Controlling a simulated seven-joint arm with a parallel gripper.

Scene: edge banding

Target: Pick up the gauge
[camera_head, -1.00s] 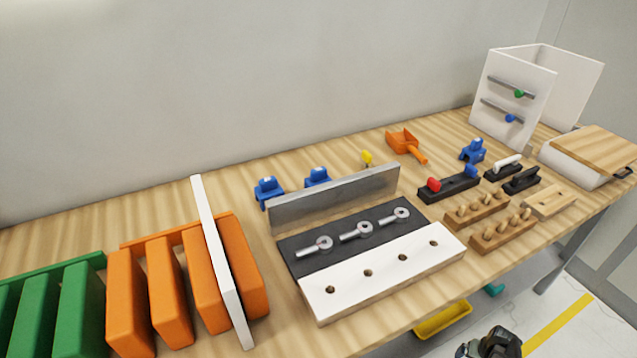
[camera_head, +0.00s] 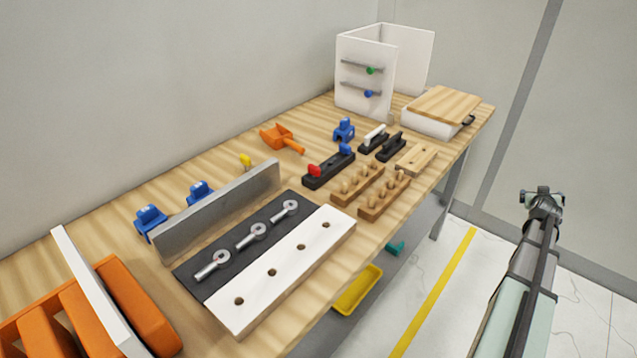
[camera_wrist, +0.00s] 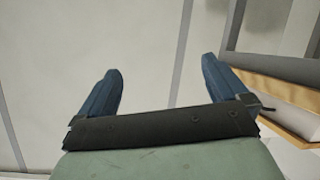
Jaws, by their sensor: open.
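I cannot tell for sure which object is the gauge. Small tools on the bench include a black bar with red and blue knobs (camera_head: 328,168), a black block with a white handle (camera_head: 373,139) and an all-black handled block (camera_head: 391,147). A small yellow piece (camera_head: 246,161) stands behind the grey metal plate. My gripper (camera_head: 542,194) is at the right, beyond the bench's front edge and away from these tools. In the wrist view my gripper (camera_wrist: 160,68) has its two blue fingers spread, with nothing between them.
The wooden bench (camera_head: 215,150) carries a white holed board (camera_head: 285,268), orange rack (camera_head: 135,305), peg blocks (camera_head: 384,199), orange scoop (camera_head: 281,138), white panel stand (camera_head: 365,75) and lidded white box (camera_head: 430,122). A yellow tray (camera_head: 358,289) sits below. Floor around my arm is clear.

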